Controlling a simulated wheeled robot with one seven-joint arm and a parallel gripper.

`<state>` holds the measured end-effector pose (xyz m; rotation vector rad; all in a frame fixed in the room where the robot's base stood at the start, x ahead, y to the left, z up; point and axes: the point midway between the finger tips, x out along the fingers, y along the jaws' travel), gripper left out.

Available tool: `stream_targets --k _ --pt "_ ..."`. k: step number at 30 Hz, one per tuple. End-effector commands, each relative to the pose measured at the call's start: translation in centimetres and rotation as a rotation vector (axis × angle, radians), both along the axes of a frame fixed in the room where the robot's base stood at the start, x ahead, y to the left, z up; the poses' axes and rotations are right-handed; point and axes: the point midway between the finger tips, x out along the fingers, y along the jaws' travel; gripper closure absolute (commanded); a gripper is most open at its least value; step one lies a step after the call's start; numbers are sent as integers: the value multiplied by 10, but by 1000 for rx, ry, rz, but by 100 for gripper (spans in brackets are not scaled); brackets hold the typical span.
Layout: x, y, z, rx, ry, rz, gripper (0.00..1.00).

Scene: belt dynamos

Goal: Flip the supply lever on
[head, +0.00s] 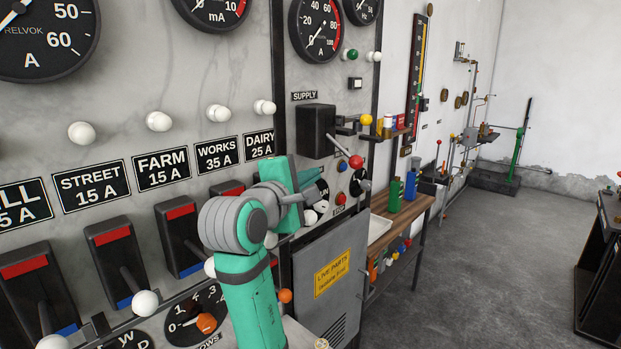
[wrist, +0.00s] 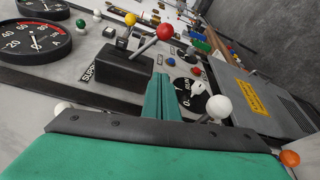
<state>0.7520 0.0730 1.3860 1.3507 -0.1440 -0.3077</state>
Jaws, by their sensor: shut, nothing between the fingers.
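The supply switch is a black box (head: 317,130) under a "SUPPLY" label on the grey panel. Its lever (head: 339,147) sticks out and slants down to a red ball knob (head: 356,161). In the wrist view the box (wrist: 122,70) and the red knob (wrist: 165,32) show sideways, with the label partly hidden. My gripper (head: 313,176) is teal, below the box and to the left of the knob. In the wrist view its fingers (wrist: 160,88) are together and empty, close by the box's lower end and apart from the knob.
Several smaller breaker levers with white knobs (head: 145,303) line the panel at left. A white ball knob (wrist: 219,108) stands near my fingers in the wrist view. A wooden bench (head: 408,222) with green and blue bottles is to the right; open floor (head: 500,260) lies beyond.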

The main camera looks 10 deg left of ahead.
Motion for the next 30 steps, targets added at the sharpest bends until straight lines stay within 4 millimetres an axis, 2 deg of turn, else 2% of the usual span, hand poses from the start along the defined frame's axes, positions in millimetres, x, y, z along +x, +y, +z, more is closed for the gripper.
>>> stream_targets --k 10,12,18,30 --pt "62 -20 -5 2 2 -1 100" --pt "59 -32 -2 3 -2 -1 100" --pt "58 -52 2 3 -2 1 100" --pt "58 -58 3 1 -1 0 100"
